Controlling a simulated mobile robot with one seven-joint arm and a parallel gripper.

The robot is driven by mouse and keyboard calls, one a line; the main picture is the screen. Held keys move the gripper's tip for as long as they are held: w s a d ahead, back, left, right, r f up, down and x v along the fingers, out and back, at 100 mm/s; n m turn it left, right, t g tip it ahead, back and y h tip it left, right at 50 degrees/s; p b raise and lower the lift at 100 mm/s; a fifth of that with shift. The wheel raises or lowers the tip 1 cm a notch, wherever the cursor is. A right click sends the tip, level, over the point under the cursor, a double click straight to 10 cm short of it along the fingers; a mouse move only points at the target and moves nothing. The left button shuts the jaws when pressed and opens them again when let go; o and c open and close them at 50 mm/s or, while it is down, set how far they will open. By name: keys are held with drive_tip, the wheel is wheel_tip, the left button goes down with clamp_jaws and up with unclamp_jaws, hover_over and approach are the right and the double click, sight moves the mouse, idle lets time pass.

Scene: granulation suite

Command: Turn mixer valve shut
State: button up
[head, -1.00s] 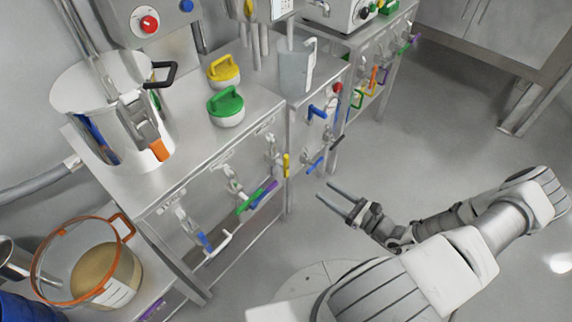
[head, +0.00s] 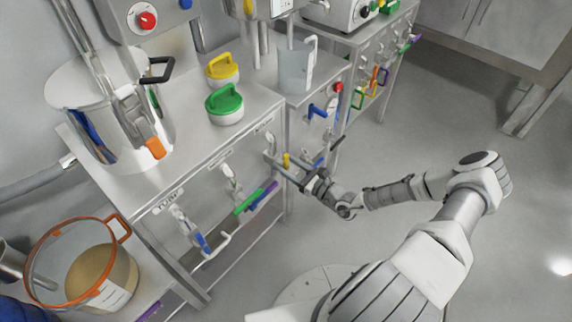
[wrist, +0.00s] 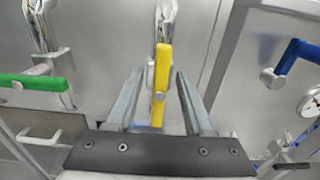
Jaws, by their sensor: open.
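The yellow valve handle (head: 286,160) is on the front of the steel bench, under its right end. In the wrist view the yellow handle (wrist: 160,85) hangs upright, in line with the pipe above it. My gripper (head: 270,163) is open at this valve. In the wrist view my gripper (wrist: 159,75) has one finger on each side of the yellow handle, with a gap on both sides. The labels are too small to read, so I cannot tell which valve is named mixer.
The green handle (wrist: 30,82) is left of my fingers and the blue lever (wrist: 292,58) right of them. A purple handle (head: 268,194) sits beside the green one. The floor (head: 420,120) is clear.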

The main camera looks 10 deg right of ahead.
drive_tip(key=shift+c, duration=0.2)
clamp_jaws()
drive_tip(key=shift+m, duration=0.4)
drive_tip(key=m+p, duration=0.1)
drive_tip(key=m, duration=0.1)
drive_tip(key=m+p, duration=0.1)
drive_tip(key=shift+w+d+m, duration=0.15)
drive_tip(key=shift+m, duration=0.25)
drive_tip(key=m, duration=0.4)
drive_tip(key=shift+w+d+f, duration=0.1)
drive_tip(key=shift+d+f, duration=0.05)
drive_tip(key=m, duration=0.5)
drive_tip(key=shift+d+f, duration=0.1)
drive_tip(key=shift+f, duration=0.15)
drive_tip(key=m, duration=0.4)
drive_tip(key=shift+f, duration=0.2)
drive_tip(key=shift+m, duration=0.3)
